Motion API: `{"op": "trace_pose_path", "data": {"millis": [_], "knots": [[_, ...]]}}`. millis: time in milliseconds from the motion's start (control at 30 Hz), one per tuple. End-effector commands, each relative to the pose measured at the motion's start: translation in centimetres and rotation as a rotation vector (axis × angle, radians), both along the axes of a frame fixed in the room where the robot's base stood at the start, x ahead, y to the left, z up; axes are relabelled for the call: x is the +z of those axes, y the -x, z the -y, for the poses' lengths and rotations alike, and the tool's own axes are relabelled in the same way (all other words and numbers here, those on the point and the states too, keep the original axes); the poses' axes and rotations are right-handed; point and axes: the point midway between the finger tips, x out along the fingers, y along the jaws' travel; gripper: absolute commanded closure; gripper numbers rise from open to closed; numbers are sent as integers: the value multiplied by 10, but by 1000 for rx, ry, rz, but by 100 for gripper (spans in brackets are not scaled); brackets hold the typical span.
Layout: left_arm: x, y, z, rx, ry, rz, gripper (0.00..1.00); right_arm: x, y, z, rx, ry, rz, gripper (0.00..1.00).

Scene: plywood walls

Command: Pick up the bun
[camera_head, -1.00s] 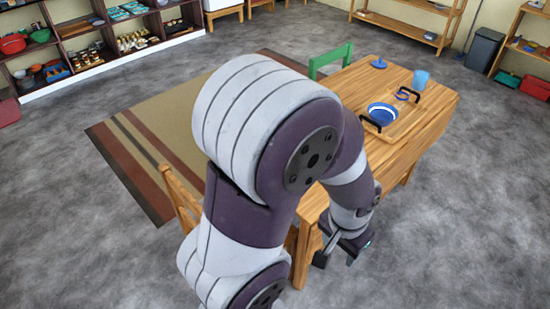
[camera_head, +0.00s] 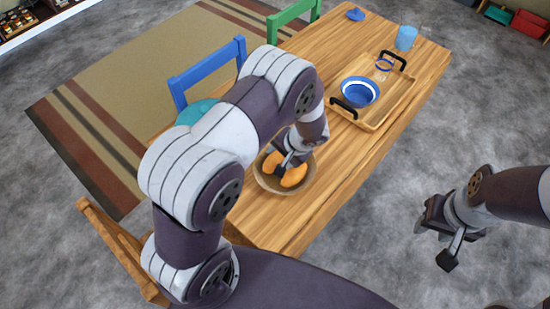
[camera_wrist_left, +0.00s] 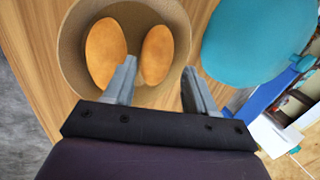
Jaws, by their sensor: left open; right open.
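Two orange-brown oval buns lie side by side in a round tan bowl (camera_head: 262,182) at the near end of the wooden table. The left wrist view shows the left bun (camera_wrist_left: 105,50) and the right bun (camera_wrist_left: 156,52) inside the bowl (camera_wrist_left: 72,50). My left gripper (camera_head: 285,160) is open above the bowl and partly hides the buns in the head view. In the left wrist view, the fingers of my left gripper (camera_wrist_left: 158,68) straddle the lower part of the right bun, one finger appearing between the buns. Contact cannot be told. My right gripper (camera_head: 438,245) is open and empty over the floor.
A wooden tray (camera_head: 395,102) with black handles holds a blue bowl (camera_head: 359,98) farther along the table (camera_head: 322,150). A blue cup (camera_head: 406,38) stands beyond it.

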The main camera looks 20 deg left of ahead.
Motion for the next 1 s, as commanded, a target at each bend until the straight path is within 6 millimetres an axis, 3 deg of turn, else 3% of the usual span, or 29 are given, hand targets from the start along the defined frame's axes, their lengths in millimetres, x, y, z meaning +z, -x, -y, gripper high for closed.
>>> {"op": "trace_pose_path", "data": {"millis": [400, 667, 800, 1000], "knots": [[-58, -12, -24, 0, 1, -1, 44, 11, 0, 0, 0, 0, 0, 57], [-63, -13, -26, 1, 1, 1, 44, 10, 0, 0, 0, 0, 0, 57], [-63, -13, -26, 1, 1, 1, 82, 10, 0, 0, 0, 0, 0, 57], [-63, -13, -26, 1, 1, 1, 82, 10, 0, 0, 0, 0, 0, 57]]}}
